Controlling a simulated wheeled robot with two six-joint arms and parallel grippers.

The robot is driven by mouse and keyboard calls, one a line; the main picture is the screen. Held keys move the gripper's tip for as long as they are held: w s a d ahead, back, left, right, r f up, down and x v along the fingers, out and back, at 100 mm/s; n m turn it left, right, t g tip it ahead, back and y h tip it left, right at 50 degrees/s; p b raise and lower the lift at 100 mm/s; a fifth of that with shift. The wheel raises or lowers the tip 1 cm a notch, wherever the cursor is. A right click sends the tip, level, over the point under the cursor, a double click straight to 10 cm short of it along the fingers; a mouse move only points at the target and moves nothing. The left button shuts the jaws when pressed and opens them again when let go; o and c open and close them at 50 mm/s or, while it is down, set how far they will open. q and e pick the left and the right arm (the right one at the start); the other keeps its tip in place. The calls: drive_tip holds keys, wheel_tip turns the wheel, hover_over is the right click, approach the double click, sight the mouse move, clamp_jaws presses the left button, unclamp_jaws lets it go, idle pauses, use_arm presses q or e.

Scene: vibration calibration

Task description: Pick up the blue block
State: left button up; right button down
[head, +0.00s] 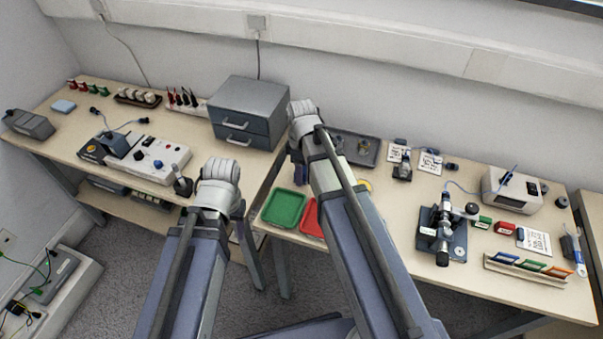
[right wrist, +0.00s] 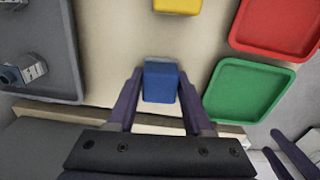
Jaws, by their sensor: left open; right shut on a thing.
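The blue block (right wrist: 160,84) sits between the fingertips of my right gripper (right wrist: 161,88) in the right wrist view. The fingers are shut on its two sides. Whether the block touches the table or is lifted cannot be told. In the head view the block is hidden behind my right arm, and my right gripper (head: 298,172) shows only in part, over the inner end of the right table. My left gripper (head: 239,210) is open, in front of the gap between the tables, mostly hidden by its wrist.
A green tray (head: 284,209) and a red tray (head: 311,218) lie close to my right gripper. A yellow object (right wrist: 178,5) and a grey tray (right wrist: 68,60) are near the block. A grey drawer cabinet (head: 247,108) stands at the back.

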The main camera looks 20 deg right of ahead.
wheel_tip(320, 180, up, 10)
drive_tip(key=p, duration=1)
drive_tip(key=c, duration=0.8)
unclamp_jaws()
drive_tip(key=shift+c, duration=0.2)
drive_tip(key=c, duration=0.6)
drive_tip(key=shift+d, duration=0.1)
drive_tip(key=shift+c, duration=0.2)
